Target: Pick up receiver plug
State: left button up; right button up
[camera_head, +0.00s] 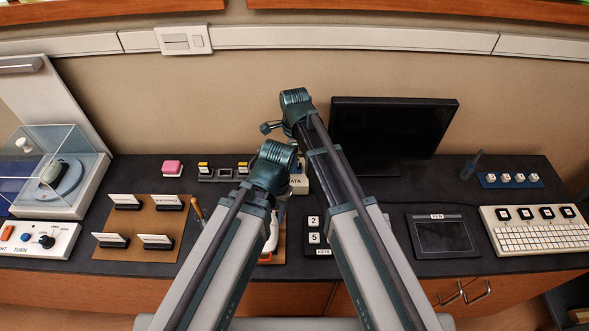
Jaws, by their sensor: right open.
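I cannot pick out the receiver plug with certainty; my arms cover the middle of the desk. A white and red item (271,237) shows partly between my arms, and I cannot tell what it is. My right arm reaches up past the middle to the back wall side, and its gripper (268,127) shows small and dark at the arm's far end, open, with nothing seen in it. My left arm ends in a teal joint below that, and its fingers are hidden.
The dark desk (380,265) holds a black monitor (395,125), a brown card board (140,218), a clear case (62,165), a pen tablet (443,235), a keyboard (540,232) and a blue rack of white pieces (491,181). A handled tool (197,208) stands beside the board.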

grip_shut()
dwell(0.3)
dwell(0.3)
